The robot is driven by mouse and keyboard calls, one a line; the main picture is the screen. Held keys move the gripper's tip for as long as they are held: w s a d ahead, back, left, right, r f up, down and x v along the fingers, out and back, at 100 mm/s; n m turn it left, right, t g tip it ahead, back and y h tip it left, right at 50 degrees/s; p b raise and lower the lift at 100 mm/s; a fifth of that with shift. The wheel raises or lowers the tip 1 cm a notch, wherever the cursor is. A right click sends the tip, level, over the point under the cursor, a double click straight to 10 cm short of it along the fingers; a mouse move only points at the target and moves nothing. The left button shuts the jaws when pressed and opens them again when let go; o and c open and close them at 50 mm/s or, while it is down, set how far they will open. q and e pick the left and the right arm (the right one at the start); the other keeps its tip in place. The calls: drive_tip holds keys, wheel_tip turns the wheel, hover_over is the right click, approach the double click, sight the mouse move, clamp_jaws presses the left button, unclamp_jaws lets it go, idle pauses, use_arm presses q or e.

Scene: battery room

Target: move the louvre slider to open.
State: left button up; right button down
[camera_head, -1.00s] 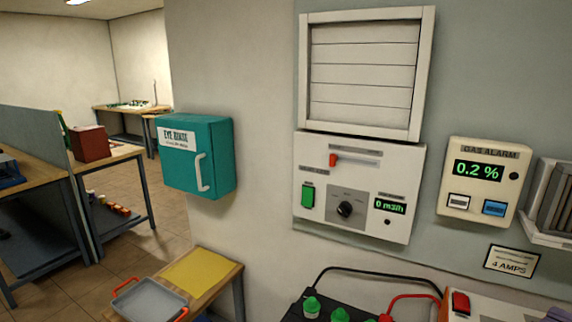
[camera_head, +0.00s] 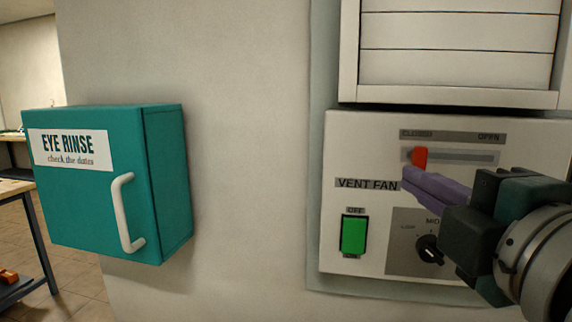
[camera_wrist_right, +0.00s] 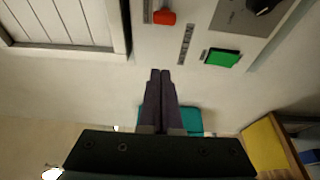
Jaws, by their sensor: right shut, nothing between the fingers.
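The red louvre slider knob (camera_head: 420,157) sits at the left end of its slot (camera_head: 465,155), under the word CLOSED; OPEN is printed at the right end. The slider is on the pale vent fan panel (camera_head: 380,124). My right gripper (camera_head: 407,178) is shut and empty, its purple fingertips just below the knob in the head view. In the right wrist view the red knob (camera_wrist_right: 164,17) is beyond the fingertips (camera_wrist_right: 160,72), with a gap in the picture. I cannot tell whether they touch the panel. My left gripper is not in view.
The white louvre (camera_head: 455,45) is above the panel, its slats flat. A green switch (camera_head: 354,235) and a black dial (camera_head: 429,248) are below the slider. A teal eye rinse cabinet (camera_head: 85,210) with a white handle stands out from the wall at left. Bare wall lies between.

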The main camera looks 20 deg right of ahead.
sight(418, 158)
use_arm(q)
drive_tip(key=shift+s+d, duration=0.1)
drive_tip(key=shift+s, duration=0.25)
use_arm(e)
drive_tip(key=shift+s+d, duration=0.1)
drive_tip(key=p+x, duration=0.2)
drive_tip(key=x, duration=0.7)
drive_tip(key=shift+w+r, duration=0.1)
drive_tip(key=shift+w, duration=0.1)
drive_tip(key=shift+w+d+p, duration=0.2)
drive_tip(key=shift+d+p, duration=0.2)
drive_tip(key=shift+p, duration=0.05)
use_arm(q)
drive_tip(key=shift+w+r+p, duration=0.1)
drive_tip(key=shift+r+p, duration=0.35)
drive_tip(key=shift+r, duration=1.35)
use_arm(e)
drive_tip(key=shift+s+d, duration=0.5)
drive_tip(key=shift+d, duration=0.2)
drive_tip(key=shift+s+d, duration=0.5)
drive_tip(key=shift+d, duration=0.2)
